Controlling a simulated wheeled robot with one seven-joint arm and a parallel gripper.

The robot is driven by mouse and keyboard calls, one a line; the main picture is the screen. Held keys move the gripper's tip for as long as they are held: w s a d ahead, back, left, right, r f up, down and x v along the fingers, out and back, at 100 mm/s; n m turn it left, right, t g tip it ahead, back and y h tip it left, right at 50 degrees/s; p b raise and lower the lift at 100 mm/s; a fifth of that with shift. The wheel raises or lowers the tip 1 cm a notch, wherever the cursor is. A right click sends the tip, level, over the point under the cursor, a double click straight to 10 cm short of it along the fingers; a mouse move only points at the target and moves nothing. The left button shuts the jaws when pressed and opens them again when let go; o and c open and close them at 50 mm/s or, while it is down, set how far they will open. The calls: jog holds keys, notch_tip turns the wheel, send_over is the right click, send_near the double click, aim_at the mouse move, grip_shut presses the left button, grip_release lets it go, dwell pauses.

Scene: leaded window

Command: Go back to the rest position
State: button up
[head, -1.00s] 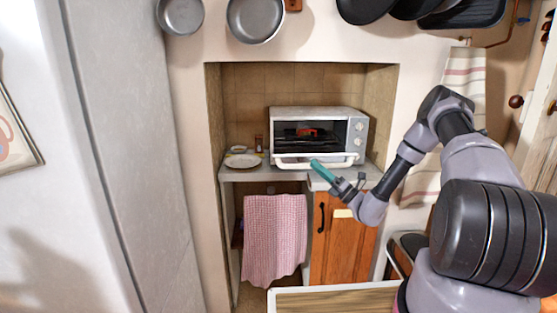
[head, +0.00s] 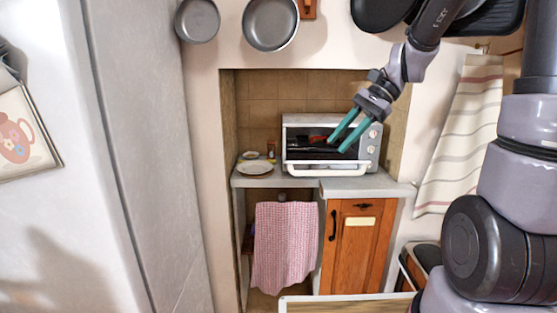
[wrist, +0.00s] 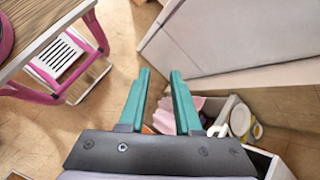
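My gripper (head: 342,138) is raised in front of the toaster oven in the head view, its two teal fingers pointing down and left. The fingers are apart with nothing between them. In the wrist view my gripper (wrist: 160,75) also shows open and empty, above the floor. The toaster oven (head: 300,168) stands on the counter in the alcove, with a dark reddish item inside behind its front. My gripper hides part of the oven's right side.
A plate (head: 254,168) lies on the counter left of the oven. A pink towel (head: 284,245) hangs below, beside a wooden cabinet door (head: 355,250). Pans (head: 270,22) hang above. A wood-topped table (head: 345,306) edges the bottom. The wrist view shows a pink-framed step stool (wrist: 70,65).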

jog(key=s+d+r+n+t+h, duration=0.5)
jog(key=s+d+r+t+h, duration=0.1)
jog(key=s+d+r+t, duration=0.2)
jog(key=shift+s+d+r+n+t, duration=0.35)
jog(key=shift+s+d+r, duration=0.2)
jog(key=shift+d+r, duration=0.35)
